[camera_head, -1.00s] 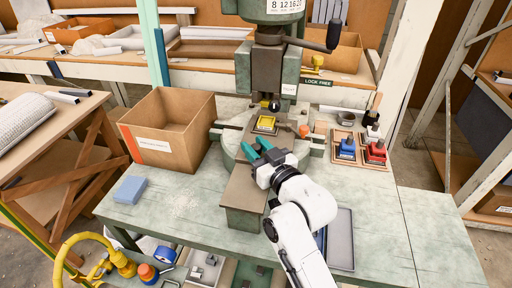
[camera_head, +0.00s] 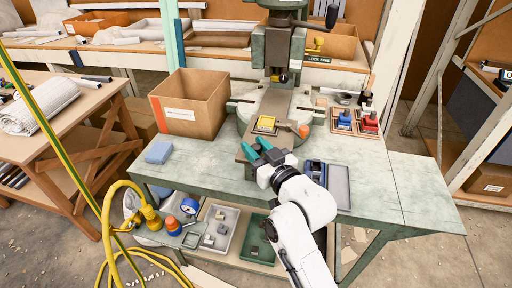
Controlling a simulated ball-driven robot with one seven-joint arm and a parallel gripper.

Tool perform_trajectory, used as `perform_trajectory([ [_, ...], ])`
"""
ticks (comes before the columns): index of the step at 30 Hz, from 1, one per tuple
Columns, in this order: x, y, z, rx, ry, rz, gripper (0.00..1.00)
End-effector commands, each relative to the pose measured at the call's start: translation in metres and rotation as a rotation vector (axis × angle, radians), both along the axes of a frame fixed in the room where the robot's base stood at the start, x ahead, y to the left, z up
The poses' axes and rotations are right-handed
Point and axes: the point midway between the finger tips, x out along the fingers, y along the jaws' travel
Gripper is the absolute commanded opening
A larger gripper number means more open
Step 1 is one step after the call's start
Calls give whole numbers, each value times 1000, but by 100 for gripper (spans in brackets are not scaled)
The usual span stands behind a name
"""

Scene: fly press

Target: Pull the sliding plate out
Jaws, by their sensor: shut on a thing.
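The sliding plate (camera_head: 258,138) is a flat brownish strip running from below the press ram towards me. A yellow square piece (camera_head: 265,124) sits on it, clear in front of the ram (camera_head: 281,77). An orange-brown knob (camera_head: 303,131) is at its right side. My gripper (camera_head: 259,150) has teal fingers and is at the plate's near end. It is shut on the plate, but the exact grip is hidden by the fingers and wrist.
The press (camera_head: 279,46) stands at the back of the green bench (camera_head: 205,167). Red and blue items (camera_head: 368,122) and a grey tray (camera_head: 339,187) are on the right. A yellow hose (camera_head: 107,215) hangs at front left.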

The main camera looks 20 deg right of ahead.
Motion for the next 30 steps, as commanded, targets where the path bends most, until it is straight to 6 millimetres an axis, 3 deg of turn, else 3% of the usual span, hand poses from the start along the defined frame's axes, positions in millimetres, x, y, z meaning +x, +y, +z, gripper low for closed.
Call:
perform_trajectory([
  [9,0,0,0,-1,0,-1,0],
  [10,0,0,0,-1,0,-1,37],
  [15,0,0,0,-1,0,-1,53],
  [24,-3,-1,0,0,0,-1,53],
  [30,-30,-5,-1,0,0,-1,53],
])
